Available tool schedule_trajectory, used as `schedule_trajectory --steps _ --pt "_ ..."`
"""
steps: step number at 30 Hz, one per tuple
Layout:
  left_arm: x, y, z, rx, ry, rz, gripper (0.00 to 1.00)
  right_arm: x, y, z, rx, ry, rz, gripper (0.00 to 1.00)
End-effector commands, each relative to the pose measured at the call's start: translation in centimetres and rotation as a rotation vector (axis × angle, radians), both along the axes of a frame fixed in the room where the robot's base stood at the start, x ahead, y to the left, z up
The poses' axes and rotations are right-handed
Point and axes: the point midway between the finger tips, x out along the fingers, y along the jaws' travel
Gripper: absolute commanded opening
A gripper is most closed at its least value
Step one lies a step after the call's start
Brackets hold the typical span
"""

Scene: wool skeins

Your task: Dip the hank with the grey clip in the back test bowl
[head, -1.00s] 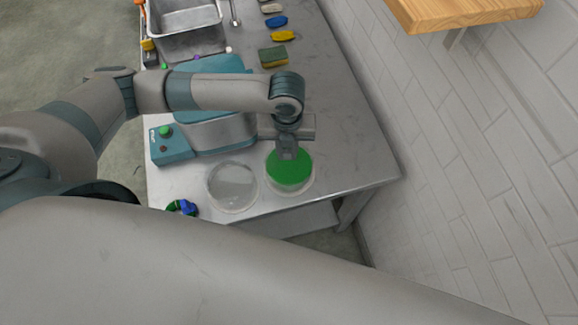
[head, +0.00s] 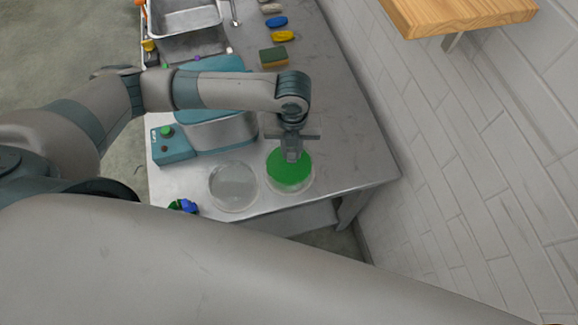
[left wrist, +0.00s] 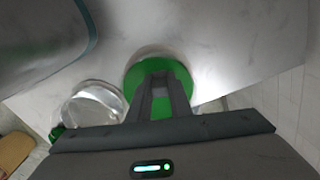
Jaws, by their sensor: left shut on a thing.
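My left gripper (head: 292,156) points down over the right-hand round bowl (head: 309,186). A flat green patch (head: 290,172) fills much of this bowl; I cannot tell whether it is liquid or wool. In the left wrist view the fingers (left wrist: 160,82) reach down over the green and are shut on a small grey thing at their tips, seemingly the grey clip. The hank itself is hidden or cannot be told from the green. A clear bowl (head: 234,186) stands just left, with no green in it. My right gripper is out of view.
A teal machine (head: 215,125) with a green-buttoned box (head: 172,143) stands behind and left of the bowls. A sponge (head: 273,57), coloured pieces and a metal sink (head: 185,45) lie farther back. Blue and green items (head: 184,206) sit at the front-left edge. A tiled wall is right.

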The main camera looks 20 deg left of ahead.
Motion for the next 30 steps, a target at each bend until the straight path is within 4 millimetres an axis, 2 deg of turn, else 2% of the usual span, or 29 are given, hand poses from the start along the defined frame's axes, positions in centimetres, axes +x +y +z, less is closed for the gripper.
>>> schedule_trajectory --steps 27,30 --pt "0.0 0.0 6.0 0.000 -0.001 0.000 0.00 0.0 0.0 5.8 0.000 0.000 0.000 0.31" --pt "0.0 0.0 6.5 -0.001 -0.001 0.000 0.00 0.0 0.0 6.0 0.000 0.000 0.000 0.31"
